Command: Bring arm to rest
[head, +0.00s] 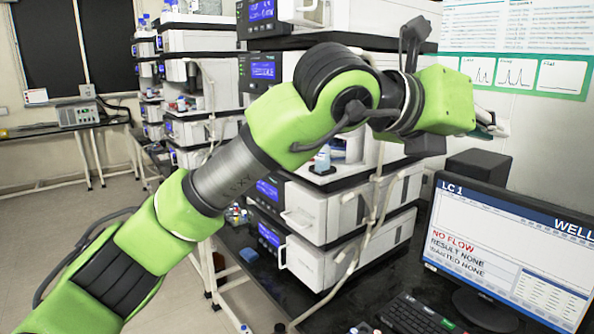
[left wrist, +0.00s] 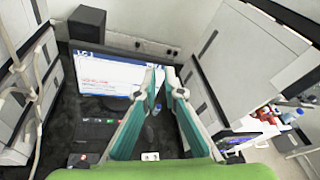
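My left arm crosses the head view from the lower left to the upper right. My left gripper (head: 490,124) is mostly hidden behind the lime-green wrist; only a bit of the fingers shows, beside the pale wall. In the left wrist view the two teal-and-grey fingers of my left gripper (left wrist: 164,76) lean towards each other with a gap between them. They hold nothing. The computer screen and dark bench lie beyond them. My right gripper is in neither view.
A monitor (head: 515,249) and a keyboard (head: 412,316) stand on the dark bench at the right. A black speaker box (head: 478,166) is behind the monitor. Tall instrument stacks (head: 345,256) with hanging tubing stand behind my arm. Open floor (head: 125,195) lies at the left.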

